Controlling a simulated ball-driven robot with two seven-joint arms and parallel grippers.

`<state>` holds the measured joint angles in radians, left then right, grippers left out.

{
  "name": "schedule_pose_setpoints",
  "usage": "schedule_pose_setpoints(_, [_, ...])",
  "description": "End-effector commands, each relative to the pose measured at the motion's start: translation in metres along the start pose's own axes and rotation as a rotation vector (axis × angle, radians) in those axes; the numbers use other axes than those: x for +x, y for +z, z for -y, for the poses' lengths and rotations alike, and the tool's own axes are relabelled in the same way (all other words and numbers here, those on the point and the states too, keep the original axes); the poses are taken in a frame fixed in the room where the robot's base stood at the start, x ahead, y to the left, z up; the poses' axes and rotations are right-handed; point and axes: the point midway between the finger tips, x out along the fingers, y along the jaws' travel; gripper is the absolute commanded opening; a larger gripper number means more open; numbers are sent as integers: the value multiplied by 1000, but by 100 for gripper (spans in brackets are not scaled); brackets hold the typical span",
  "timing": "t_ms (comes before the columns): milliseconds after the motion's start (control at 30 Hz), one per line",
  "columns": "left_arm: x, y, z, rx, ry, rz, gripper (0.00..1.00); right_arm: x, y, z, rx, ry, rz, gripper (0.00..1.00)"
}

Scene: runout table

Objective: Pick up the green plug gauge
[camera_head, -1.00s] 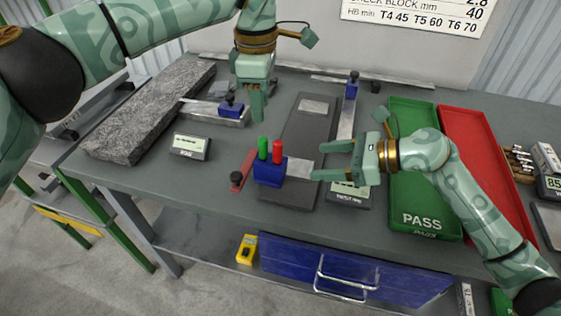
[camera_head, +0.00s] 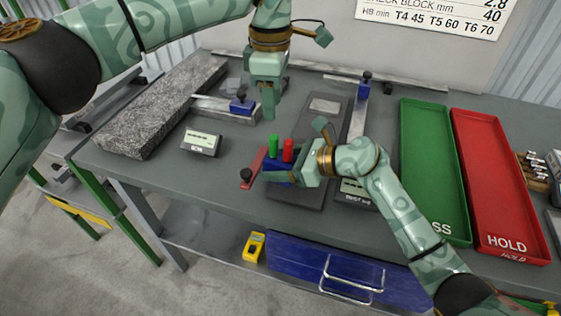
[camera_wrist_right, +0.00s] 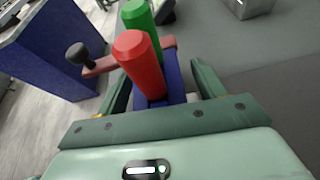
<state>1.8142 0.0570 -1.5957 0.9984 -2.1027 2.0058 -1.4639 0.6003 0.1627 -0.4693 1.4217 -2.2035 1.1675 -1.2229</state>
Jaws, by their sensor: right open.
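The green plug gauge (camera_head: 273,145) stands upright in a blue block (camera_wrist_right: 172,80) on the table, beside a red gauge (camera_head: 288,150). In the right wrist view the green gauge (camera_wrist_right: 138,14) is at the top, beyond the red gauge (camera_wrist_right: 138,60). My right gripper (camera_head: 275,171) is open and low at the block. In the wrist view its fingers lie on either side of the block and red gauge, with the green gauge farther out; I cannot tell if they touch the block. My left gripper (camera_head: 268,104) points down above the table behind the gauges; its jaw opening is unclear.
A red bar with a black knob (camera_head: 246,175) lies left of the block. A digital readout (camera_head: 201,142) and a granite slab (camera_head: 165,105) are further left. The green tray (camera_head: 428,150) and red HOLD tray (camera_head: 490,180) lie to the right.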

Motion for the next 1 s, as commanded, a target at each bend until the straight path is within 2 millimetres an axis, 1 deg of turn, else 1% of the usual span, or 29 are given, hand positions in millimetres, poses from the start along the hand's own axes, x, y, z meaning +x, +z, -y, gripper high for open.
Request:
schedule_pose_setpoints(33, [0, 0, 0, 0, 0, 0, 36, 0, 0, 0, 0, 0, 0, 69])
schedule_pose_setpoints(67, [0, 0, 0, 0, 0, 0, 36, 0, 0, 0, 0, 0, 0, 61])
schedule_pose_setpoints(100, [0, 0, 0, 0, 0, 0, 36, 0, 0, 0, 0, 0, 0, 50])
schedule_pose_setpoints(167, [0, 0, 0, 0, 0, 0, 36, 0, 0, 0, 0, 0, 0, 33])
schedule_pose_setpoints(200, [0, 0, 0, 0, 0, 0, 36, 0, 0, 0, 0, 0, 0, 22])
schedule_pose_setpoints(233, [0, 0, 0, 0, 0, 0, 36, 0, 0, 0, 0, 0, 0, 17])
schedule_pose_setpoints(267, [0, 0, 0, 0, 0, 0, 36, 0, 0, 0, 0, 0, 0, 17])
schedule_pose_setpoints(300, [0, 0, 0, 0, 0, 0, 42, 0, 0, 0, 0, 0, 0, 17])
schedule_pose_setpoints(333, [0, 0, 0, 0, -1, 2, 44, 0, 0, 0, 0, -1, 0, 17])
schedule_pose_setpoints(467, [11, 2, 3, 4, -23, 72, 44, -1, 0, 0, 0, -1, 0, 17])
schedule_pose_setpoints(567, [28, 6, 8, 0, -56, 228, 44, -1, 0, 0, 0, -1, 1, 17])
schedule_pose_setpoints(667, [45, 2, 13, -31, -77, 457, 44, -1, 0, 1, -1, -2, 1, 17])
schedule_pose_setpoints(767, [58, -13, 18, -86, -66, 691, 44, -1, 0, 1, -1, -2, 1, 17])
schedule_pose_setpoints(800, [61, -21, 20, -110, -51, 774, 44, -1, 0, 1, -1, -2, 1, 17])
schedule_pose_setpoints(867, [66, -37, 23, -150, -21, 884, 44, -1, 0, 1, -1, -2, 1, 17])
schedule_pose_setpoints(900, [68, -48, 25, -178, 3, 946, 44, -1, 0, 1, -1, -3, 0, 17])
schedule_pose_setpoints(1000, [71, -78, 31, -246, 69, 1061, 44, -1, 0, 1, -1, -3, 0, 17])
